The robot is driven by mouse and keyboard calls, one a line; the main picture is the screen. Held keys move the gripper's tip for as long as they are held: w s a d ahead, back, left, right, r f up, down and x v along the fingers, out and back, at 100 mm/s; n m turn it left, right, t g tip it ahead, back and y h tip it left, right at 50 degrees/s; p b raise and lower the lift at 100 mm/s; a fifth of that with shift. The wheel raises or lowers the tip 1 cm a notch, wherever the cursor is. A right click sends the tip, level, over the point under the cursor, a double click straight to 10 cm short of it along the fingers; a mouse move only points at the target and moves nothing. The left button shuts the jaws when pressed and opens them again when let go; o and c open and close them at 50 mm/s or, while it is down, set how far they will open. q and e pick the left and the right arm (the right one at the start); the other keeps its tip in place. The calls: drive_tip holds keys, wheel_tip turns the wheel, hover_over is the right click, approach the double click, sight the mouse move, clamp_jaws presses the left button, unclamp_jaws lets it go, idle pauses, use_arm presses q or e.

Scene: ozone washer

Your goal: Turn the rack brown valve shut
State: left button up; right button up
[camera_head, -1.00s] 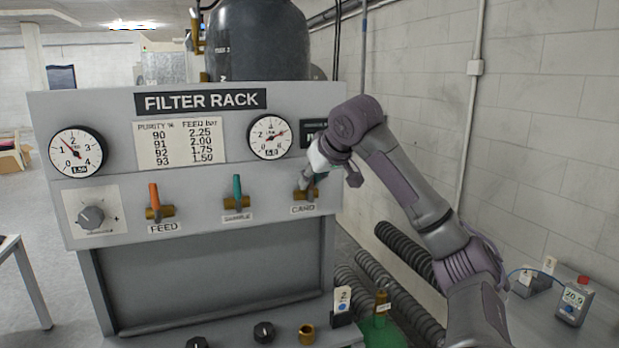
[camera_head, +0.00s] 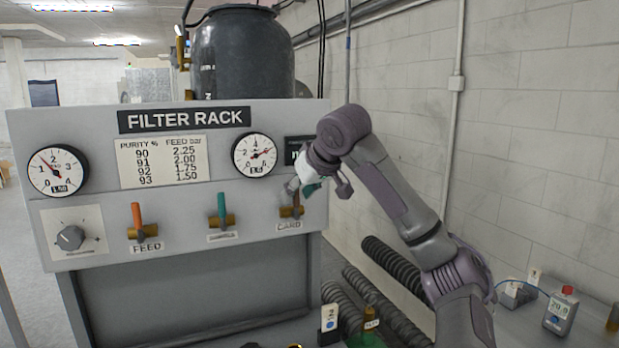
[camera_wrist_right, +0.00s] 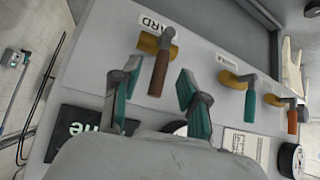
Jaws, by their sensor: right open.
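The rack's brown valve (camera_head: 290,211) is at the right end of the row on the grey panel, above a label that seems to read CARD. In the right wrist view its brown lever (camera_wrist_right: 158,76) stands out from a brass body (camera_wrist_right: 155,43). My right gripper (camera_head: 294,187) is at this valve and partly hides the lever in the head view. In the wrist view my right gripper (camera_wrist_right: 159,72) is open, with one teal-padded finger on each side of the lever. Gaps show between the lever and both fingers. My left gripper is in no view.
A green-handled valve (camera_head: 220,212) and an orange-handled FEED valve (camera_head: 139,224) sit left on the panel. Two gauges (camera_head: 254,155) (camera_head: 57,171) and a grey knob (camera_head: 70,238) are also there. Dark ribbed hoses (camera_head: 390,265) lie below right, near a wall (camera_head: 540,130).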

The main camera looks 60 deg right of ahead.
drive_tip(key=v, duration=1)
drive_tip(key=shift+f, duration=0.1)
idle(0.3)
